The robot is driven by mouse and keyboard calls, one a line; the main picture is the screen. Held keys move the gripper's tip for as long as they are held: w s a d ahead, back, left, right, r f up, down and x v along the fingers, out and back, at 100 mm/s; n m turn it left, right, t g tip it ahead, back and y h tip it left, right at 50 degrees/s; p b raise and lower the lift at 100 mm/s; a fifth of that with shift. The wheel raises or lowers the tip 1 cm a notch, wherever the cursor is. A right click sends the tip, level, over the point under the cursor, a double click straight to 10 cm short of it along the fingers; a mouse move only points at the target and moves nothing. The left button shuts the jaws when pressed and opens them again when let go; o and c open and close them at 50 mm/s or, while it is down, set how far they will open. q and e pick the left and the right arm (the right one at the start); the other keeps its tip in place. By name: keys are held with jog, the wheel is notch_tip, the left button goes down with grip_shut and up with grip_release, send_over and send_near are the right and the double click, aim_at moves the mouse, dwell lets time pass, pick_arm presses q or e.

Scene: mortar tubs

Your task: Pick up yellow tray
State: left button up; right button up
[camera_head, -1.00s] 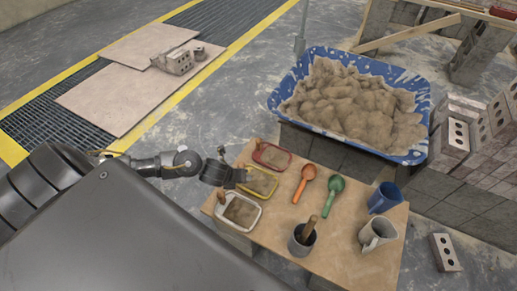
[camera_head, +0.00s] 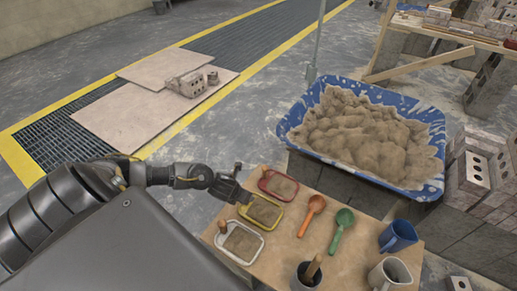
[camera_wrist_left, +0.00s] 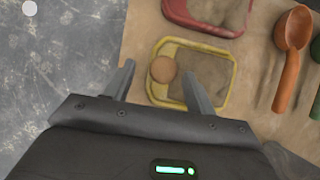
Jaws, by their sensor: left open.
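The yellow tray (camera_head: 264,227) lies on the wooden board between a red tray and a white tray, with grey-brown mortar in it. In the left wrist view the yellow tray (camera_wrist_left: 233,80) has a round wooden knob (camera_wrist_left: 163,69) at its left end. My left gripper (camera_head: 238,187) is open at the tray's left end. In the left wrist view its fingers (camera_wrist_left: 160,76) appear either side of the knob, with nothing held; I cannot tell how high above it they are. My right gripper is not in view.
The red tray (camera_head: 292,196) and white tray (camera_head: 240,262) sit close on either side. An orange scoop (camera_head: 314,208), a green scoop (camera_head: 341,222), a blue cup (camera_head: 398,236) and a grey cup (camera_head: 390,275) stand to the right. A blue tub (camera_head: 437,120) of mortar is behind.

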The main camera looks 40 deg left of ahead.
aim_at(261, 206)
pick_arm(q)
jog(key=b+x, duration=0.1)
jog(key=x, duration=0.3)
jog(key=shift+w+d+f, duration=0.1)
jog(key=shift+d+f, duration=0.05)
jog(key=shift+f, duration=0.15)
jog(key=shift+w+f, duration=0.15)
jog(key=shift+f, duration=0.05)
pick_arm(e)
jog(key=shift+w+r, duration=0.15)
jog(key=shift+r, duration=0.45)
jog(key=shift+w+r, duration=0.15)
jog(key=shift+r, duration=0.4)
pick_arm(q)
jog(key=shift+r, duration=0.1)
grip_shut()
